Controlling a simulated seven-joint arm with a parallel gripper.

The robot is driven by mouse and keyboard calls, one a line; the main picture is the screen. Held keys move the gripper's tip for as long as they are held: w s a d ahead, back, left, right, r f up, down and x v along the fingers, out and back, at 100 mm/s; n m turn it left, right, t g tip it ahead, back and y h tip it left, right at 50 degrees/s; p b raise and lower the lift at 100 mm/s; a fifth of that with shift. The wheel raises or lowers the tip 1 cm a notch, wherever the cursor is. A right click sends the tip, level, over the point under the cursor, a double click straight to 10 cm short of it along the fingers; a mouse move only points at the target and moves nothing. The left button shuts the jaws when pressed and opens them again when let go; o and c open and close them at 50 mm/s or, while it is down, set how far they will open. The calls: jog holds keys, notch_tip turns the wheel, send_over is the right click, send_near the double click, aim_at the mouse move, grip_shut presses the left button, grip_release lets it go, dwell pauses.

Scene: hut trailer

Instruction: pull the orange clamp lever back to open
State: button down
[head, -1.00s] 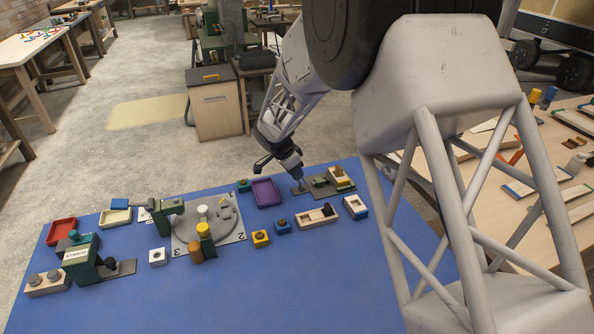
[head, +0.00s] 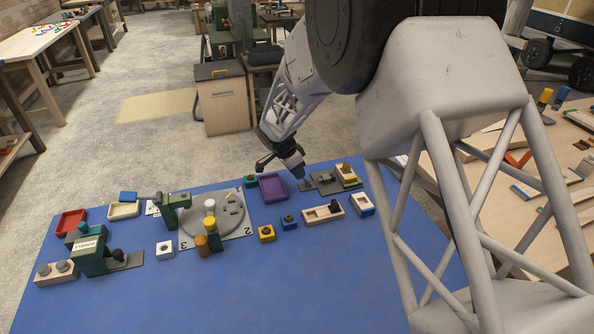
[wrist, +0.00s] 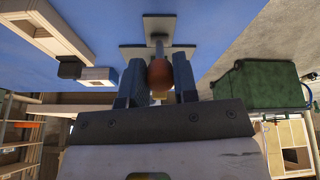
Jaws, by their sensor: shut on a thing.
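The orange clamp lever (wrist: 172,74) shows in the wrist view as a rounded orange-brown grip between the two blue-grey fingers of my gripper (wrist: 160,88). A grey shaft runs from it toward a grey plate (wrist: 143,51). My gripper is shut on the lever. In the head view my gripper (head: 304,178) reaches down at the left end of the grey clamp base (head: 326,189) at the back right of the blue table. The lever's orange part is hidden or too small to make out there.
A purple tray (head: 273,188) lies just left of my gripper. A wooden block with a yellow piece (head: 346,174) stands right of the clamp, and a long wooden holder (head: 318,217) lies in front. A round turntable (head: 205,219) is further left. The front blue mat (head: 300,285) is clear.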

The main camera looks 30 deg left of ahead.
jog(key=shift+s+a+f, duration=0.1)
jog(key=c, duration=0.9)
grip_release()
jog(key=shift+v, duration=3.95)
